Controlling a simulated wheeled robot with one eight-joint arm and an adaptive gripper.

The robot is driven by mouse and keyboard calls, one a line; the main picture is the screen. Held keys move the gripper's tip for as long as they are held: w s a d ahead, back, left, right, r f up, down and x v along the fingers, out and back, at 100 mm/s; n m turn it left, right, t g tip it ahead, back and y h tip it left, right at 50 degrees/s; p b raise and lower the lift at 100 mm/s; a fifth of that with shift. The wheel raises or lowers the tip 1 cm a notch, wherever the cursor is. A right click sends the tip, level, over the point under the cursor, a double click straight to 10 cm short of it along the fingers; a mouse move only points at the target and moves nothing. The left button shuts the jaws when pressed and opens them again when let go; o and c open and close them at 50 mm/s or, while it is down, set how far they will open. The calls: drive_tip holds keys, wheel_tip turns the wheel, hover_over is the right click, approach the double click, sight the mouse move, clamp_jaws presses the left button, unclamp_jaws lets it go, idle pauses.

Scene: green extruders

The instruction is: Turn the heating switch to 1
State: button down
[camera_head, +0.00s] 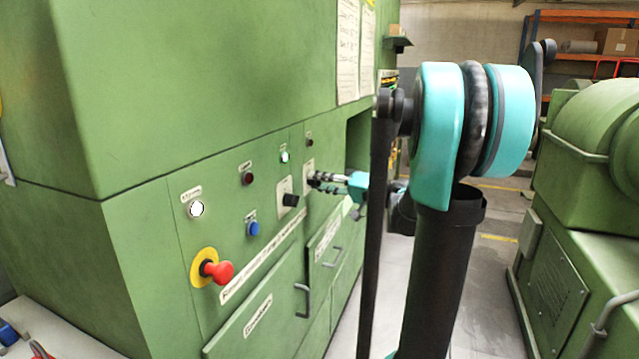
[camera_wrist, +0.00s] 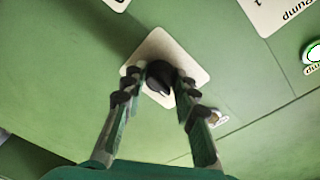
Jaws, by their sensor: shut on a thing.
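A black rotary switch (camera_wrist: 160,73) sits on a pale square plate (camera_wrist: 152,44) on the green machine panel. My gripper (camera_wrist: 157,86) has one finger on each side of this switch and is shut on it. In the head view my gripper (camera_head: 318,181) reaches from the right to the panel, at the farther of two pale switch plates (camera_head: 308,170). It hides most of the switch there. The markings around the switch are too small or hidden, so its setting cannot be read.
A second black rotary switch (camera_head: 290,200) is nearer on the panel. A red emergency button (camera_head: 217,271) with a yellow collar, a blue button (camera_head: 253,229) and several lamps sit beside it. Drawer handles (camera_head: 303,301) stick out below. Another green machine (camera_head: 590,170) stands right, across open floor.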

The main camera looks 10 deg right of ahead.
drive_tip(key=m, duration=0.5)
drive_tip(key=shift+r+m+g, duration=0.1)
drive_tip(key=shift+m+g, duration=0.2)
drive_tip(key=m, duration=0.5)
drive_tip(key=shift+r, duration=0.1)
drive_tip(key=shift+g, duration=0.4)
drive_tip(key=c, duration=1.2)
unclamp_jaws()
drive_tip(key=shift+d, duration=0.2)
drive_tip(key=v, duration=1.1)
drive_tip(key=shift+s+d+r, duration=0.1)
drive_tip(key=shift+s+d, duration=0.15)
drive_tip(key=shift+s, duration=0.1)
